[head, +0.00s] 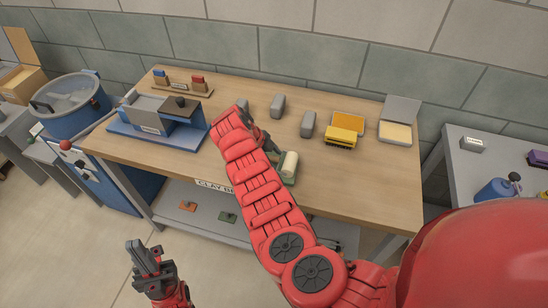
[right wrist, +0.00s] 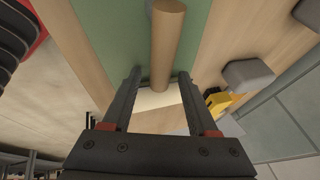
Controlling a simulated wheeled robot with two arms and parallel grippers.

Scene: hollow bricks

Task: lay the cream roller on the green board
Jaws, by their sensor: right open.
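The cream roller (head: 289,165) is on the green board (head: 284,179) at the table's front edge, partly hidden by my right arm. In the right wrist view, a tan cylinder (right wrist: 166,40) that looks like the roller lies in line between the fingers, over the green board (right wrist: 110,30). My right gripper (right wrist: 160,76) is open, with one finger on each side of it. Whether either finger touches it, I cannot tell. In the head view the right gripper (head: 266,142) is mostly hidden behind its arm. My left gripper (head: 144,257) is low in front of the table, and its jaw gap is unclear.
Several grey blocks (head: 308,124) stand behind the board. A blue and grey machine (head: 158,123) is at the left. Bare wood (head: 360,175) lies at the front right.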

